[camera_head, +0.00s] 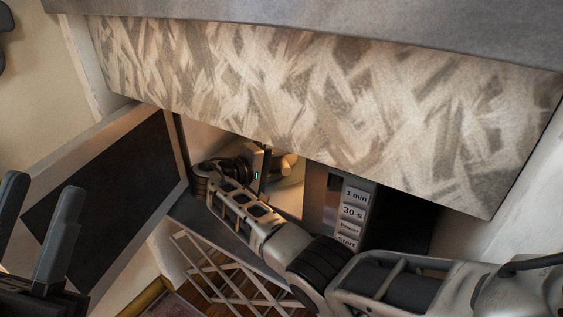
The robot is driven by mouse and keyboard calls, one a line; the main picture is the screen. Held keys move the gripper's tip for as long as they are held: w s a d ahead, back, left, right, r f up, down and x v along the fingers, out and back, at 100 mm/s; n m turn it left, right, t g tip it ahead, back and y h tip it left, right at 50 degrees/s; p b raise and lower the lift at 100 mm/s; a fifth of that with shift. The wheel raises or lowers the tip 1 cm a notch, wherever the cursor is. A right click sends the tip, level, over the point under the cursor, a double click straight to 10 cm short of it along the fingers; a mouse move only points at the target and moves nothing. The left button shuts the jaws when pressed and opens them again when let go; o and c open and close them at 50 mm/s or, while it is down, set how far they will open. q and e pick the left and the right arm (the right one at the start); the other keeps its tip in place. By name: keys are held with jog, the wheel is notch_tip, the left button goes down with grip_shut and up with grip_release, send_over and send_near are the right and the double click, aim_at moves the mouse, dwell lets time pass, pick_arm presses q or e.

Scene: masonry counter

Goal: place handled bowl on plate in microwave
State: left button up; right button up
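The microwave (315,205) stands with its door (110,200) swung open to the left. My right arm reaches into its cavity. My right gripper (262,170) is inside, partly covered by its own wrist and the overhanging panel, and its fingers are not clear. A small tan, rounded piece (287,163) beside it may be part of the handled bowl; most of it is hidden. A pale round surface (290,190) below that looks like the plate. I cannot tell whether the bowl touches it. My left gripper (42,188) is open and empty in front of the door.
A patterned panel (330,110) overhangs the microwave and hides the upper cavity. Control buttons (353,212) are right of the opening. A white lattice rack (225,270) stands below. The open door takes up the space at the left, close to my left gripper.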

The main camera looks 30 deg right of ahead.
jog(key=shift+r, duration=0.1)
jog(key=shift+a+r, duration=0.1)
jog(key=shift+a, duration=0.3)
pick_arm(q)
jog(key=f+n+y+p, duration=0.1)
jog(key=n, duration=0.1)
jog(key=w+f+n+y+p, duration=0.1)
jog(key=f+n+y, duration=0.2)
jog(key=n+y, duration=0.1)
jog(key=shift+w+a+f+n+p, duration=0.1)
jog(key=shift+w+f+n+p, duration=0.2)
jog(key=shift+w+p, duration=0.1)
pick_arm(e)
jog(key=v, duration=1.1)
pick_arm(q)
jog(key=shift+r, duration=0.15)
pick_arm(e)
jog(key=shift+s, duration=0.1)
